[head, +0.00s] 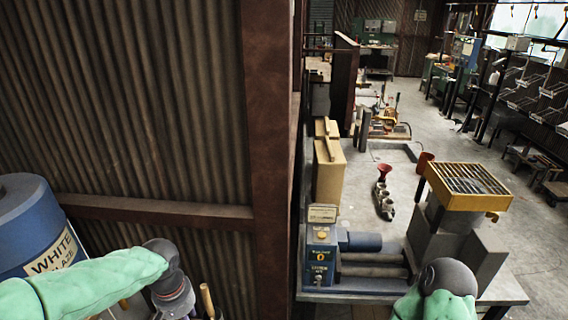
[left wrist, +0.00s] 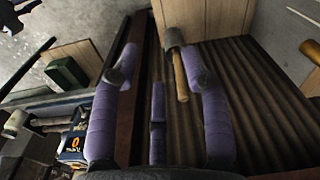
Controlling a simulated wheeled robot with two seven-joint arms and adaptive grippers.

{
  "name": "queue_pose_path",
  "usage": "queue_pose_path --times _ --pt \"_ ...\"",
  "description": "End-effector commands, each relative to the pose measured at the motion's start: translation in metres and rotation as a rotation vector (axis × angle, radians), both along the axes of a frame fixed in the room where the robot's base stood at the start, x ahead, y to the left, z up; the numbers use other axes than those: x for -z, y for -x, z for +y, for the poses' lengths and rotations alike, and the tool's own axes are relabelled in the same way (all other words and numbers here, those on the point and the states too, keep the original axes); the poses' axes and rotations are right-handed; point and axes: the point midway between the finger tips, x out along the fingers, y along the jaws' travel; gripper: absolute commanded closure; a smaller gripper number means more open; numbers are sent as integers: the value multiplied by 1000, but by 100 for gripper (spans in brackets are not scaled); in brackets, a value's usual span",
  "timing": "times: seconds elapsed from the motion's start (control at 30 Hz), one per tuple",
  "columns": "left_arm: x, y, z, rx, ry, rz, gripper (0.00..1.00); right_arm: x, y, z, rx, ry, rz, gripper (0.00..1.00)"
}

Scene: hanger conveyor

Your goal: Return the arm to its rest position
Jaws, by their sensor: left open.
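My left arm, in a green sleeve, comes in from the lower left of the head view and bends down at a dark wrist joint. Its gripper is mostly cut off at the bottom edge there. In the left wrist view my left gripper (left wrist: 159,62) is open, with two purple fingers wide apart. A wooden-handled tool with a dark head (left wrist: 178,70) shows by the right finger; I cannot tell its distance, but it is not clasped. Part of my right arm, green with a dark joint, shows at the bottom right of the head view; its gripper is out of view.
A blue drum labelled white glaze (head: 28,225) stands beside my left arm. A corrugated wall (head: 140,100) with a rusty post (head: 270,130) is close ahead. On the right are a blue machine (head: 320,255) and a yellow-framed grate (head: 467,187). Open floor lies beyond.

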Motion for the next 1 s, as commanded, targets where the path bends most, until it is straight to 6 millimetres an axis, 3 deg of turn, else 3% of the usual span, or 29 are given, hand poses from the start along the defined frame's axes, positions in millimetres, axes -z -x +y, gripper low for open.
queue_pose_path --times 0.37,0.57,0.8,1.0 --pt "58 -7 -27 49 80 14 54 5 -1 0 1 0 -2 52" --pt "107 -7 -49 77 147 24 54 9 -1 0 1 0 -2 52" --pt "198 7 -88 92 264 29 54 17 -1 0 1 0 -2 52" --pt "270 35 -115 71 334 24 54 24 -1 0 1 0 -2 52"
